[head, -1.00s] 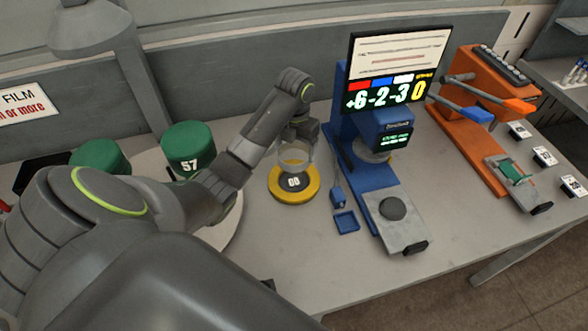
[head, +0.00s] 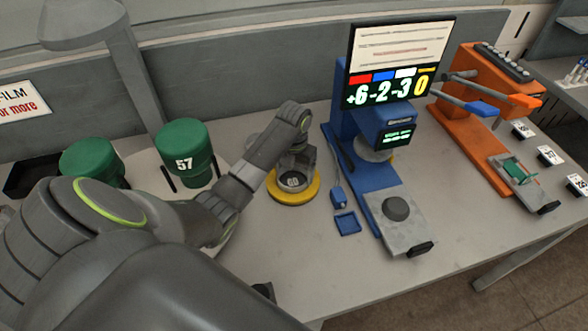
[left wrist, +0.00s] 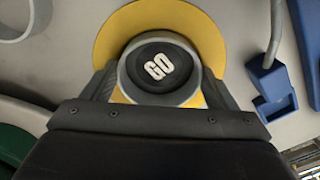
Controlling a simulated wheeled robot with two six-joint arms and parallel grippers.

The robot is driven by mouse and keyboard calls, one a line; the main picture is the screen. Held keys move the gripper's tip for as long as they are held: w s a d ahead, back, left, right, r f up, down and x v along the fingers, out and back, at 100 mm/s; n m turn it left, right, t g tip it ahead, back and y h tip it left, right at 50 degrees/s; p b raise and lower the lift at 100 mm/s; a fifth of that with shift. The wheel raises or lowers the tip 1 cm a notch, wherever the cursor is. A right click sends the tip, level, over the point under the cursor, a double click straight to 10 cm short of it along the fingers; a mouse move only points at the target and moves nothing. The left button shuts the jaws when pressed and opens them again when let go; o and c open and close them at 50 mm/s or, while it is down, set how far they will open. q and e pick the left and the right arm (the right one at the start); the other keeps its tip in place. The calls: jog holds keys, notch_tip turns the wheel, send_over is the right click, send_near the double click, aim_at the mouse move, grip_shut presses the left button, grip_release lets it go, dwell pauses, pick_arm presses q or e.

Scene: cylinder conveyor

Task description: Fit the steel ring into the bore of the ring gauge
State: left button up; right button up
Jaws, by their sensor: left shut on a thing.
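The ring gauge (head: 277,197) is a yellow disc lying flat on the bench, with a dark centre marked GO; it also shows in the left wrist view (left wrist: 207,37). My left gripper (head: 297,160) reaches down over it, shut on the steel ring (head: 285,163). In the left wrist view the fingers of my left gripper (left wrist: 160,92) hold the grey steel ring (left wrist: 191,88) from both sides. The ring surrounds the GO marking, roughly centred on the gauge. I cannot tell whether its lower edge is inside the bore. My right gripper is out of view.
A blue measuring stand (head: 369,185) with a screen (head: 400,62) is right of the gauge, a small blue tray (head: 347,223) nearer. Green cylinders (head: 185,150) stand at left. Another grey ring (head: 254,144) lies behind my arm. An orange fixture (head: 470,130) is at right.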

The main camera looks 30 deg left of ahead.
pick_arm(q)
jog(key=shift+f, duration=0.2)
jog(key=o, duration=1.1)
jog(key=shift+r, duration=0.15)
jog(key=shift+r, duration=0.2)
notch_tip(320, 180, up, 5)
jog(key=shift+f+b, duration=0.2)
jog(key=shift+b, duration=0.4)
notch_tip(320, 180, up, 7)
jog(key=p, duration=0.6)
jog(key=shift+p, duration=0.4)
